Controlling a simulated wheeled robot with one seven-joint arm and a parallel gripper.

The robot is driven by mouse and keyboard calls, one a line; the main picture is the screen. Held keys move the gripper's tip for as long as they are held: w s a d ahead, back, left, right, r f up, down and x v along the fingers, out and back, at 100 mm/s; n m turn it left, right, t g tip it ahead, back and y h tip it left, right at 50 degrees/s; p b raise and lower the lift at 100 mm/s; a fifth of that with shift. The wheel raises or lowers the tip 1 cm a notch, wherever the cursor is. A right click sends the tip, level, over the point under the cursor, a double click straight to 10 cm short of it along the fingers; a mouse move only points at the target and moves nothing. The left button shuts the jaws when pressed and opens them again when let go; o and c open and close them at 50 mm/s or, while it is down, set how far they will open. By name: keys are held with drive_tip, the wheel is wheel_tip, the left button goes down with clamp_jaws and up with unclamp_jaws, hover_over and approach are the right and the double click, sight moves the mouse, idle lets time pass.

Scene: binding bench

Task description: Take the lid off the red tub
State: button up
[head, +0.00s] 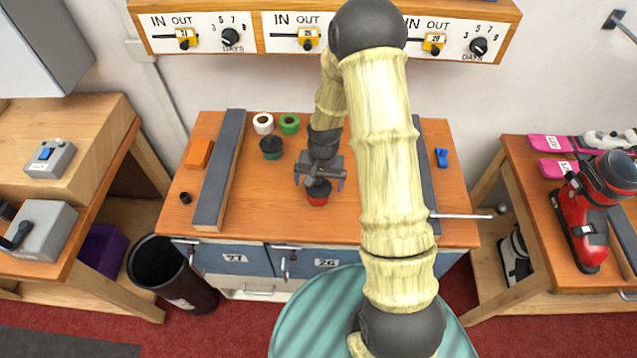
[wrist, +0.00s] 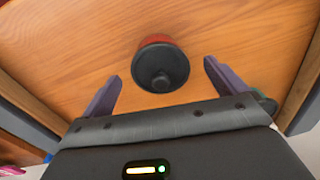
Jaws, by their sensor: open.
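The red tub (head: 317,200) stands upright on the wooden bench, near its front middle. Its dark lid (head: 318,188) sits on top, and my gripper partly hides it in the head view. In the wrist view the black lid (wrist: 160,68) with a round knob covers most of the tub, and a red edge of the tub (wrist: 155,39) shows behind it. My gripper (head: 320,180) is above the tub with its jaws apart. In the wrist view the two fingers of my gripper (wrist: 160,75) are on either side of the lid, apart from it, with nothing between them held.
A green tub with a dark lid (head: 271,148) stands behind left. White (head: 263,123) and green (head: 289,123) rolls lie at the back. Long dark-topped rails (head: 220,170) flank the middle. An orange block (head: 198,154) and blue clip (head: 441,157) lie outside them. Bench front is clear.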

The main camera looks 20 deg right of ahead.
drive_tip(key=shift+f, duration=0.4)
drive_tip(key=shift+c, duration=0.5)
drive_tip(key=c, duration=1)
